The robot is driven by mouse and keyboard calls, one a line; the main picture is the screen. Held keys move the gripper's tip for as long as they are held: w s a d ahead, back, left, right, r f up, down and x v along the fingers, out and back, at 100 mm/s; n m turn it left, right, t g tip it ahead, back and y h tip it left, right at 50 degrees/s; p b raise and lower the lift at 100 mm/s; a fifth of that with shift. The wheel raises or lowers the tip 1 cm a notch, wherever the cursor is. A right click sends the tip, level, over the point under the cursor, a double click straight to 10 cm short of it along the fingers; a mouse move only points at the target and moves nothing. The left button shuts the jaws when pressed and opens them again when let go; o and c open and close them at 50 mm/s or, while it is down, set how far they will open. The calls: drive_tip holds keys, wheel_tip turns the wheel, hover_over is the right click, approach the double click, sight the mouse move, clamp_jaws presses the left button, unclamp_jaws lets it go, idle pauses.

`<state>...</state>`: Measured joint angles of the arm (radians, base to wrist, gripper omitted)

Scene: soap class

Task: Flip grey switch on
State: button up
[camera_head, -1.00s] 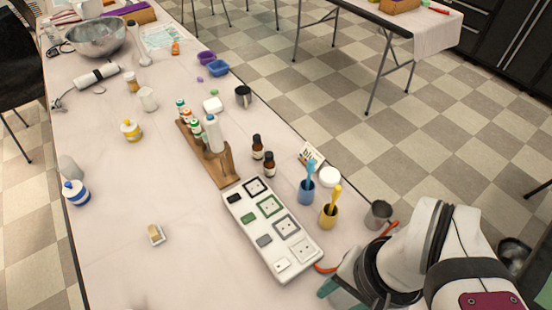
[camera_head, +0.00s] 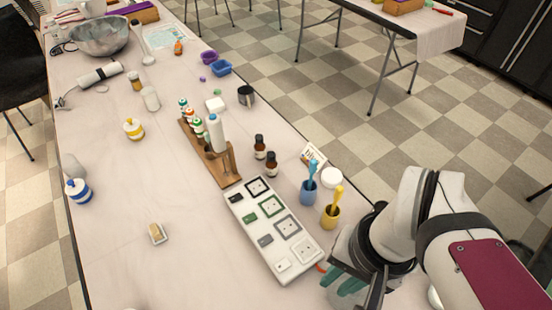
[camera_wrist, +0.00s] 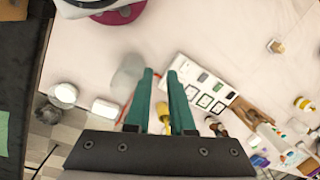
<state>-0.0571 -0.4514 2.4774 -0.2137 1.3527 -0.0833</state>
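A white switch panel (camera_head: 249,240) lies on the table with a row of coloured switches beside framed sockets. The grey switch (camera_head: 265,240) sits between the green switch (camera_head: 250,218) and the white switch (camera_head: 283,265). I cannot tell whether it is on or off. In the wrist view the panel is right of the fingers, with the grey switch (camera_wrist: 202,77) on it. My gripper (camera_head: 345,284) has teal fingers and is right of the panel's near end, apart from it. In the wrist view my gripper (camera_wrist: 160,73) is open with a narrow empty gap.
A blue cup (camera_head: 308,194) and a yellow cup (camera_head: 330,217), each holding an upright item, stand right of the panel. Brown bottles (camera_head: 265,156) and a wooden rack (camera_head: 218,165) stand beyond it.

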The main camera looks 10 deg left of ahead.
drive_tip(key=w+a+n, duration=0.1)
drive_tip(key=w+n, duration=0.1)
drive_tip(key=w+a+n, duration=0.2)
drive_tip(key=w, duration=0.1)
drive_tip(key=w+a+n, duration=0.2)
drive_tip(key=shift+w+a+f, duration=0.2)
drive_tip(key=shift+w+f, duration=0.05)
drive_tip(key=shift+w, duration=0.15)
clamp_jaws()
drive_tip(key=n, duration=0.7)
hover_over(260, 243)
drive_tip(key=w+d, duration=0.1)
drive_tip(key=w, duration=0.1)
drive_tip(key=f, duration=0.3)
drive_tip(key=shift+s+d+f+g+h, duration=0.2)
drive_tip(key=shift+s+f+g+h, duration=0.1)
drive_tip(key=shift+f+h, duration=0.1)
drive_tip(key=f, duration=0.9)
drive_tip(key=s+a+f, duration=0.1)
drive_tip(key=f, duration=0.3)
drive_tip(key=shift+f, duration=0.4)
drive_tip(key=shift+s+a+f, duration=0.1)
drive_tip(key=shift+f, duration=0.1)
